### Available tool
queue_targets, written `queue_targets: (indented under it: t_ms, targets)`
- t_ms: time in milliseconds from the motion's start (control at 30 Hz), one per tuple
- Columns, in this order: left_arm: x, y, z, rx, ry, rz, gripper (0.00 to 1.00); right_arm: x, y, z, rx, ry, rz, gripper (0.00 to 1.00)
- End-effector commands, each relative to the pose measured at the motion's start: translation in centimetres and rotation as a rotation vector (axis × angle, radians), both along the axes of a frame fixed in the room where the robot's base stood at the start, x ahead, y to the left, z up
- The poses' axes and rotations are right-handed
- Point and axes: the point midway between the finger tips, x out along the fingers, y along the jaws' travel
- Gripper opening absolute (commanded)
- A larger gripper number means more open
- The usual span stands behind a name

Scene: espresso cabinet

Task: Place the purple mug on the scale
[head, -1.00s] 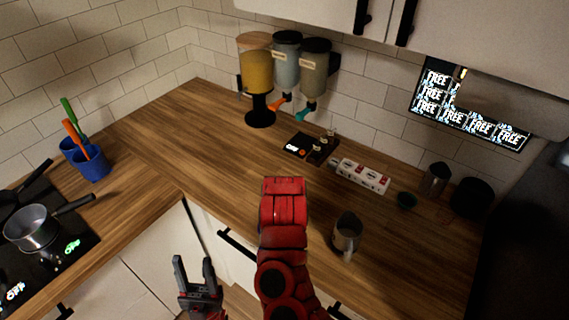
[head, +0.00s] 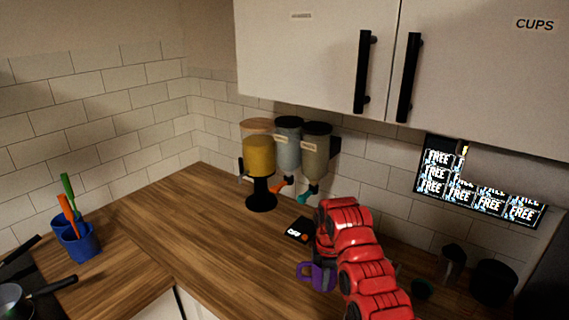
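The purple mug (head: 321,277) shows at the lower middle, its handle to the left, right beside my red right arm (head: 350,240). The arm covers the mug's right side. The fingers of my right gripper are hidden behind the arm, so their grip on the mug does not show. A small black device with a lit display, seemingly the scale (head: 300,229), is on the counter just beyond and left of the mug; the arm hides its right part. My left gripper is out of view.
Three dispensers (head: 288,150) stand against the wall behind the scale. Blue utensil cups (head: 78,242) and a pot are at the left. Dark containers (head: 493,282) stand at the right. Closed cabinets (head: 460,60) hang above. The left-middle wooden counter (head: 190,220) is clear.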

Motion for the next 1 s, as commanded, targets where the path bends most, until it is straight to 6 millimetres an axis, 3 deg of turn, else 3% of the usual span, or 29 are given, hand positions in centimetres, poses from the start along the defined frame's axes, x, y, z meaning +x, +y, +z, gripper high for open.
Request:
queue_targets:
  t_ms: [367, 567, 767, 1000]
  targets:
    - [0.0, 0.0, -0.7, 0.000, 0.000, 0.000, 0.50, 1.0, -1.3, 1.1, -0.003, -0.004, -0.160, 0.00]
    - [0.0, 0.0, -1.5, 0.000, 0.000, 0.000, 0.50, 1.7, -2.8, 2.4, 0.002, -0.003, -0.335, 0.00]
    - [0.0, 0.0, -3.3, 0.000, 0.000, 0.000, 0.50, 2.1, -5.6, 4.1, 0.000, -0.002, -0.731, 0.00]
    - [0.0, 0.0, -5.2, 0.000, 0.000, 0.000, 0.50, 0.6, -6.4, 5.2, 0.001, 0.004, -1.248, 0.00]
